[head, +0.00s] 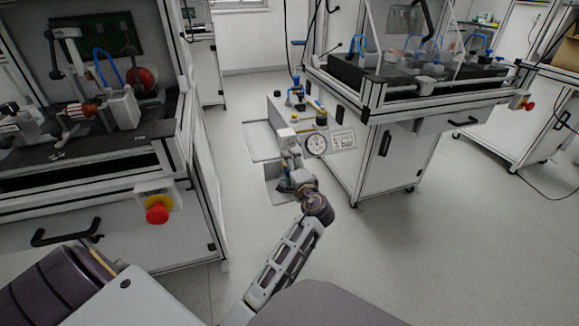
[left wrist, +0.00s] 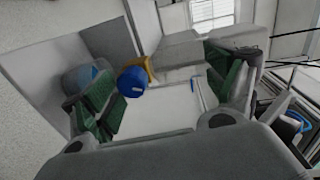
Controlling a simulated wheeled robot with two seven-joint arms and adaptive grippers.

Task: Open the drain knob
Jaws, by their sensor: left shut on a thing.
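The boxy unit with the pressure gauge (head: 316,144) stands on the floor in the middle of the head view. My left gripper (head: 289,160) is at its near left side; the fingertips are small there and hard to make out. In the left wrist view, the green-padded fingers of my left gripper (left wrist: 170,98) stand apart around a white surface. A round blue knob (left wrist: 132,81), which looks like the drain knob, shows close to the left finger. Beside it is a clear bowl with blue inside (left wrist: 82,80). The contact between fingers and knob is partly hidden. My right gripper is not in view.
A workbench with a red emergency button (head: 157,213) and black handle stands at the left. Another wheeled bench (head: 395,165) stands close at the right of the gauge unit. A grey panel (head: 263,140) lies at the unit's left. The floor at the lower right is clear.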

